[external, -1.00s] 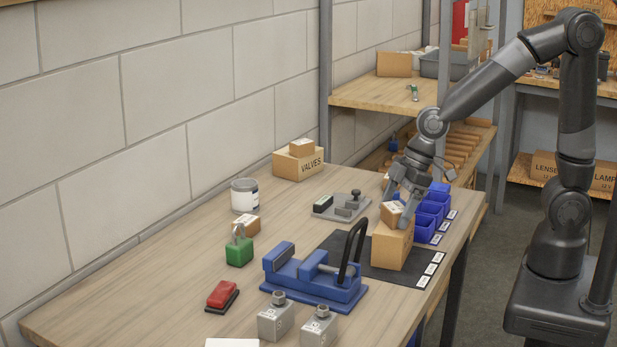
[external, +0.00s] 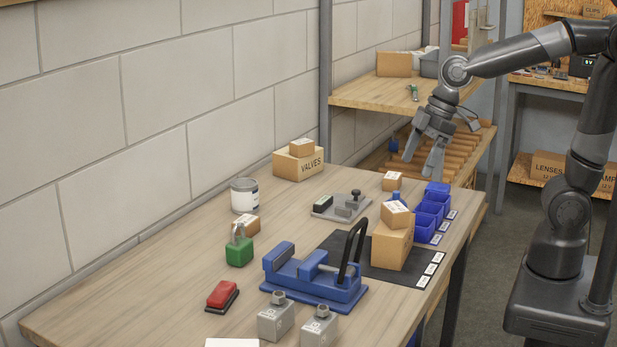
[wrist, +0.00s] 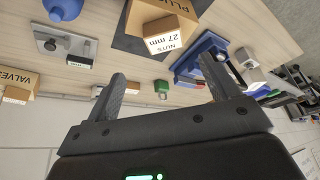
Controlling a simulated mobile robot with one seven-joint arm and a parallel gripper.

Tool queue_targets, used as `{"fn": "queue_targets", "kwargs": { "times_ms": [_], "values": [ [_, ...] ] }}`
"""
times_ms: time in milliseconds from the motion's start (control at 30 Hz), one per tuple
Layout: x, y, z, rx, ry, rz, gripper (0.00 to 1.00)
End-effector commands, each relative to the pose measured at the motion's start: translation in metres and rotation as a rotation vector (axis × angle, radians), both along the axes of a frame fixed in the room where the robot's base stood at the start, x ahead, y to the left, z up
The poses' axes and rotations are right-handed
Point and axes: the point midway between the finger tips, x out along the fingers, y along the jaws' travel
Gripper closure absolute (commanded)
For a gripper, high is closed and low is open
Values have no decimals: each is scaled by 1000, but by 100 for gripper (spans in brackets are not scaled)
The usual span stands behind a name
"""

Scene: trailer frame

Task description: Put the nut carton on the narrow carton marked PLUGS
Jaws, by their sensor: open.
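The nut carton (external: 396,214), a small brown box with a white label, rests on top of the narrow carton marked PLUGS (external: 392,246), a taller tan box on the dark mat. In the wrist view the label of the nut carton (wrist: 168,38) reads NUTS 27 mm, and PLUG shows on the narrow carton (wrist: 150,12) beneath it. My gripper (external: 421,160) is open and empty, above and beyond the two cartons and apart from them. Its two spread fingers (wrist: 162,72) show nothing between them that they touch.
A blue vise (external: 312,277) with a black handle stands left of the cartons, blue bins (external: 430,212) to the right. Other small cartons sit on the VALVES box (external: 298,165), behind the mat (external: 392,181) and by the green padlock (external: 239,251).

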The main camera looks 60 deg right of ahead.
Motion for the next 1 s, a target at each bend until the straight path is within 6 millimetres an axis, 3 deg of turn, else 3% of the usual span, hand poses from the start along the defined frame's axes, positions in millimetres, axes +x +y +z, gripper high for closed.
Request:
{"fn": "queue_targets", "kwargs": {
  "times_ms": [167, 300, 500, 700, 1000],
  "values": [
    [-21, -58, 10, -4, -28, -201, 19],
    [-50, -112, 13, 6, -54, -421, 19],
    [-88, -162, 8, 26, -83, -661, 19],
    [-103, -179, 4, 39, -92, -754, 19],
    [-103, -179, 4, 39, -92, -757, 19]
  ]
}}
